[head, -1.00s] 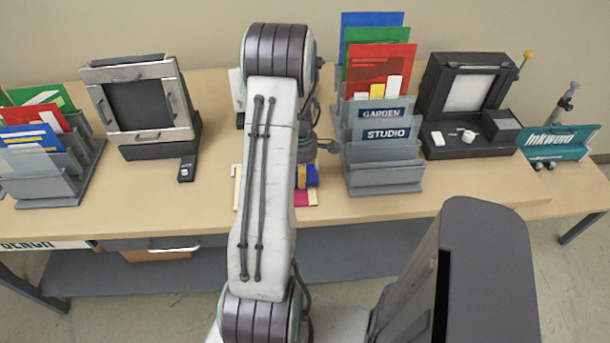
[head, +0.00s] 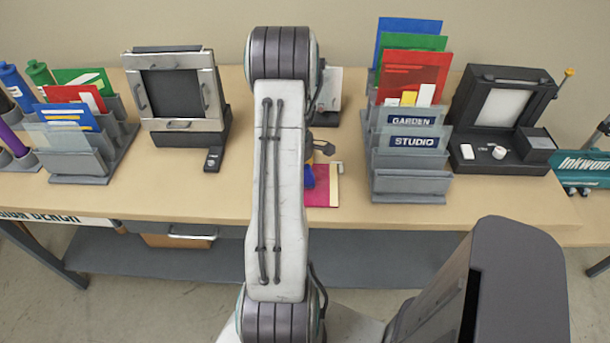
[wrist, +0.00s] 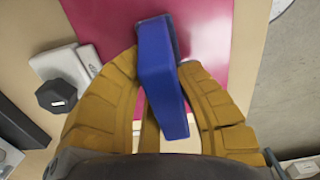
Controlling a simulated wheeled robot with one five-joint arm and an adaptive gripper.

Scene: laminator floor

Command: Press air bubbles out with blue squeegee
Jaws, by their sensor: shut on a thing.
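In the wrist view, my gripper (wrist: 160,105) is shut on the blue squeegee (wrist: 160,75), its two brown fingers on either side of it. The squeegee lies over a magenta sheet (wrist: 210,28) with a cream border; whether it touches the sheet I cannot tell. In the head view, my arm hides most of this spot. A small part of the blue squeegee (head: 308,178) and the magenta sheet (head: 320,190) show to the right of my arm, near the table's front edge. My gripper is mostly hidden there.
A dark hexagonal knob on a light block (wrist: 58,85) is left of the sheet in the wrist view. On the table (head: 250,200) stand a framed device (head: 175,95), a left sorter (head: 85,165), a right sorter (head: 410,185) and a black case (head: 500,120).

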